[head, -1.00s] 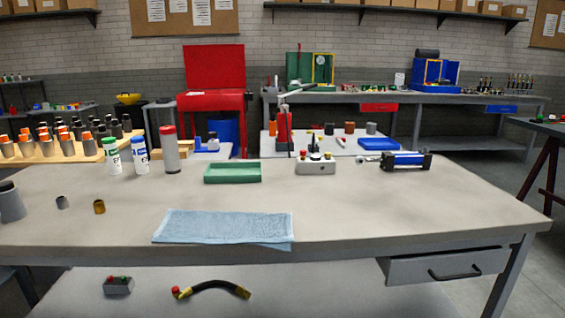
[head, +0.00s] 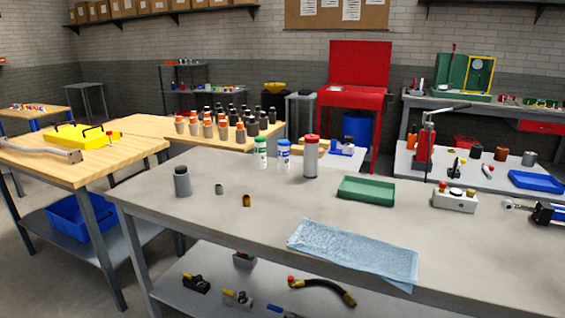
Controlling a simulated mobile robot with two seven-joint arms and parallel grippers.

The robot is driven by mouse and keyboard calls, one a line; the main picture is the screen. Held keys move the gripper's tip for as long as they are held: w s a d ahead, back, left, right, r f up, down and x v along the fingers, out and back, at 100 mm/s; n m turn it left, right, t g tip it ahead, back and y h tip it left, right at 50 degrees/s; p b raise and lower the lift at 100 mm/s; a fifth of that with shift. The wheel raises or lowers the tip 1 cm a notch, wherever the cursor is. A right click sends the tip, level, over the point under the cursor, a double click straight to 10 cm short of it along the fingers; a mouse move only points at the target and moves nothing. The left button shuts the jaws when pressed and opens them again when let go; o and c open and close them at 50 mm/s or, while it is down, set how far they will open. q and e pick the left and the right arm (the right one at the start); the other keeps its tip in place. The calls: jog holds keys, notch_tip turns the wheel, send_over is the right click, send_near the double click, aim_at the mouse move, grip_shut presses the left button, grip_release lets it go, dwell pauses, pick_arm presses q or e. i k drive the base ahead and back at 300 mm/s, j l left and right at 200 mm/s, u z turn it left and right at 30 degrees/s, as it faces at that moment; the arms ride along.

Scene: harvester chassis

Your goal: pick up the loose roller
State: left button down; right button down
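I cannot tell for sure which thing is the loose roller. A grey cylinder with a darker, narrower top (head: 182,182) stands upright near the left end of the grey workbench (head: 240,225). To its right are a small dark grey sleeve (head: 219,189) and a small brass-coloured sleeve (head: 247,201). Several upright grey and dark cylinders, some with orange tops (head: 208,128), stand on a wooden table behind. Neither of my grippers is in view.
The workbench also holds white bottles (head: 284,155), a red-capped grey canister (head: 311,160), a green tray (head: 366,189), a blue cloth (head: 353,252) and a button box (head: 455,199). A wooden table (head: 75,162) with a yellow case (head: 82,136) stands left. The bench's front-left top is mostly clear.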

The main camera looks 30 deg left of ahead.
aim_at(182, 182)
jog(key=u, duration=1.45)
jog(key=i+l, duration=0.1)
jog(key=i, duration=0.35)
jog(key=i+l, duration=0.1)
jog(key=i, duration=0.35)
